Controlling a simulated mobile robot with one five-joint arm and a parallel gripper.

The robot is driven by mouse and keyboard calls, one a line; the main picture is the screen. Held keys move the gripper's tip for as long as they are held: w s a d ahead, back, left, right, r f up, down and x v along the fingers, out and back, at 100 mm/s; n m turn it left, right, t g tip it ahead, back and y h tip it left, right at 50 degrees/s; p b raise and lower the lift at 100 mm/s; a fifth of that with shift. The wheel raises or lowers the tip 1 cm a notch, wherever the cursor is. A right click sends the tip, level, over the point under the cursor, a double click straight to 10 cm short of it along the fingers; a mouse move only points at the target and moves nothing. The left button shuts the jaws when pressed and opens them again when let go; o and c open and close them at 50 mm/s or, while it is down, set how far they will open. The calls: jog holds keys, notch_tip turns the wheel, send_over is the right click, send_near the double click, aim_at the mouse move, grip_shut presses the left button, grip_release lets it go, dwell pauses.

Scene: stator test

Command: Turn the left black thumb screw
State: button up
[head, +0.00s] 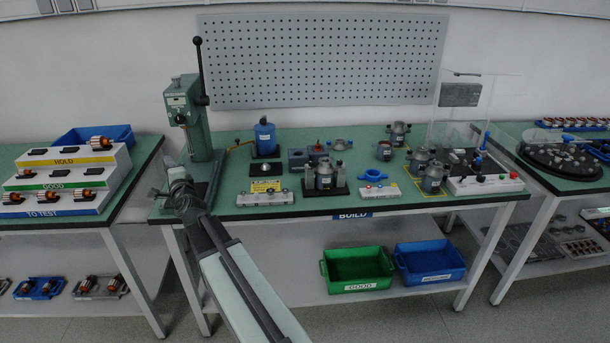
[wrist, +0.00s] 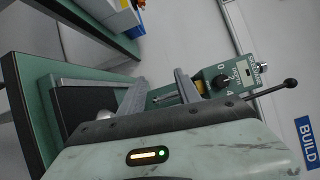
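A grey stator housing (head: 323,176) stands on a black base in the middle of the bench. Small dark upright parts show at its left side (head: 309,166) and right side. They are too small to tell for sure whether they are black thumb screws. My gripper (head: 178,180) is over the left end of the bench, in front of the green press and well left of the housing. In the wrist view my gripper (wrist: 161,76) has its two fingers apart, with nothing seen held between them. The housing does not show in the wrist view.
The green lever press (head: 184,110) stands close behind my gripper; its dial head also shows in the wrist view (wrist: 238,78). A yellow-topped box (head: 265,194) and a blue ring (head: 372,175) lie beside the housing. Green (head: 357,253) and blue (head: 430,246) bins sit below.

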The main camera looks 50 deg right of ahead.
jog(key=s+d+r+m+h+b, duration=0.1)
jog(key=s+d+r+m+h, duration=0.1)
jog(key=d+m+h, duration=0.65)
jog(key=m+g+h+b, duration=0.3)
jog(key=m+g+h, duration=0.3)
jog(key=m+g, duration=1.65)
send_near(309, 164)
jog(key=shift+s+d+r+m+t, duration=0.15)
jog(key=shift+r+m+t, duration=0.05)
jog(key=shift+m+t, duration=0.45)
jog(key=shift+s+d+r+m+t, duration=0.15)
jog(key=shift+m+t, duration=0.4)
jog(key=shift+t, duration=0.05)
jog(key=shift+s+d+f+m+g, duration=0.1)
jog(key=shift+s+f+m+g, duration=0.05)
jog(key=shift+s+m+g, duration=0.2)
jog(key=d, duration=0.5)
jog(key=s+d, duration=0.1)
jog(key=d, duration=0.1)
jog(key=shift+d, duration=0.3)
grip_shut()
